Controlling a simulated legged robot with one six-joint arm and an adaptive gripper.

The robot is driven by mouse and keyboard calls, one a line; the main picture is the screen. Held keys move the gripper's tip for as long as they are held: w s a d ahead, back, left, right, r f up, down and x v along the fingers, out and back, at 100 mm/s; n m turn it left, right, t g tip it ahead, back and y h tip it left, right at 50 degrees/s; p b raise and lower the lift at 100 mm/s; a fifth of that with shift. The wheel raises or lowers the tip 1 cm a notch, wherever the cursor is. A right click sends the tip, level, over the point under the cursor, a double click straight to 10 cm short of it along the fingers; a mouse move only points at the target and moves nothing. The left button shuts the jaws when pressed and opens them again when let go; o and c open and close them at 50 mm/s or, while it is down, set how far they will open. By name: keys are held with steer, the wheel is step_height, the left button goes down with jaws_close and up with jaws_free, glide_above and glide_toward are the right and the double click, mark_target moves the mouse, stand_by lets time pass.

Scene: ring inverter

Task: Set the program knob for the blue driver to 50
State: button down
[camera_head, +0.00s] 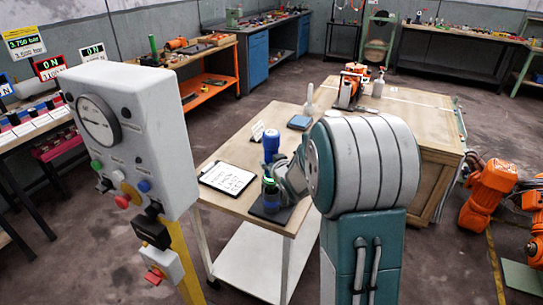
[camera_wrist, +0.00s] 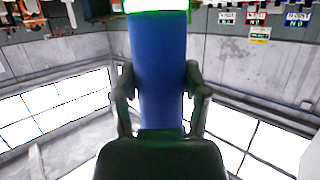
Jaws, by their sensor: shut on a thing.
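The blue driver (camera_head: 271,147) is an upright blue cylinder above a dark bottle-like body with green bands, over a dark pad on the wooden table. In the wrist view its blue body (camera_wrist: 160,70) stands between my two fingers, with a bright green ring at the picture's top. My gripper (camera_wrist: 162,98) is shut on this blue body, one finger at each side. In the head view my arm partly hides the gripper. I cannot tell which control is the program knob, and no number 50 is legible.
A white control box (camera_head: 140,130) on a yellow post stands at left, with a round dial (camera_head: 98,122) and several coloured buttons. A clipboard (camera_head: 228,178) lies left of the driver. Orange robot arms (camera_head: 488,195) stand at right. Floor between the box and the table is clear.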

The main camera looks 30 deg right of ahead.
steer(key=shift+f, duration=2.1)
jaws_free()
steer(key=shift+f, duration=0.1)
steer(key=shift+f, duration=0.1)
steer(key=v, duration=1.2)
steer(key=shift+d, duration=0.1)
